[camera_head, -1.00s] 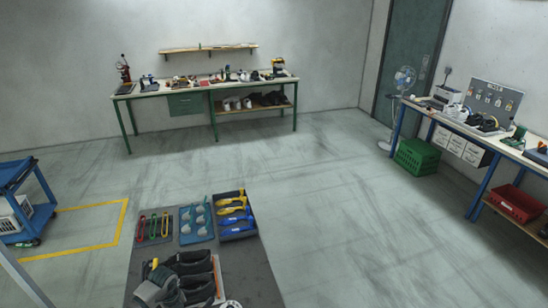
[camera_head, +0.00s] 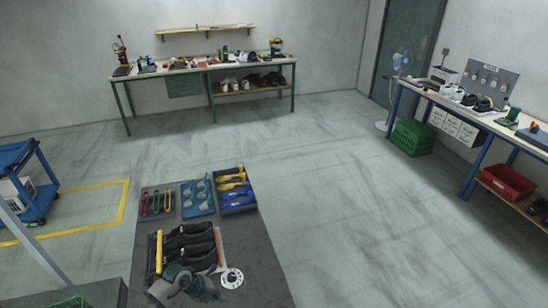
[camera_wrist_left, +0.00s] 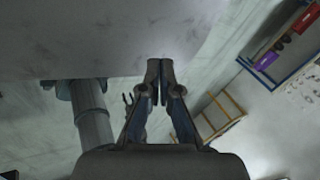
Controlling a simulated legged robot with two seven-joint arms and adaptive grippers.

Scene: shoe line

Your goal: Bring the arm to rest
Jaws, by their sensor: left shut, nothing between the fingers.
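My right gripper is in neither view.
Open floor (camera_head: 340,200) lies beyond.

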